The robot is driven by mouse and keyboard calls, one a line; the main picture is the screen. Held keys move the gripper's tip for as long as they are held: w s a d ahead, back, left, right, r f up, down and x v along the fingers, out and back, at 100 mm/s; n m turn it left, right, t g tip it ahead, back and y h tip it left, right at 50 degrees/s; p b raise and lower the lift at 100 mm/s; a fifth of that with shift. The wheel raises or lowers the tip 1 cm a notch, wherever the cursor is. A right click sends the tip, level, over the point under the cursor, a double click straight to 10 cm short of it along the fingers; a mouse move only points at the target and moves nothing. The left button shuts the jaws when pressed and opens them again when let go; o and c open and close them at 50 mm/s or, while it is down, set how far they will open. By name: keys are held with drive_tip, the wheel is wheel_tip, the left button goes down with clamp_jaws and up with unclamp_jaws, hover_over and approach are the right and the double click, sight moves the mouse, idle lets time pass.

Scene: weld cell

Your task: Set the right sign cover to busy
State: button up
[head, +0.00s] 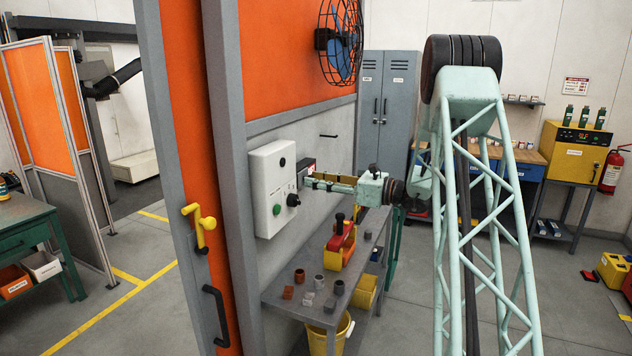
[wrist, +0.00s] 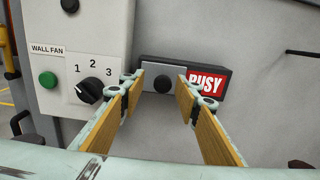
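The sign is a dark frame (wrist: 222,68) on the grey wall in the wrist view. The sign cover (wrist: 155,71) is a light grey plate with a round black knob, at the left of the frame beside the red panel. My gripper (wrist: 161,88) is open, with its wood-coloured finger pads to the left and right of the knob; I cannot tell whether they touch it. In the head view, my gripper (head: 318,183) is at the sign (head: 307,165), which it partly hides.
A white WALL FAN control box (head: 273,188) with a green button and black dial is just left of the sign. A shelf cart (head: 290,300) with a red and yellow tool (head: 340,245) and small pipe pieces stands below. A door with yellow latch (head: 200,224) is left.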

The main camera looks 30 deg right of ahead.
drive_tip(key=shift+s+d, duration=0.1)
drive_tip(key=shift+d, duration=0.05)
drive_tip(key=v, duration=1.1)
drive_tip(key=shift+s, duration=0.3)
drive_tip(key=shift+d, duration=0.15)
idle(0.3)
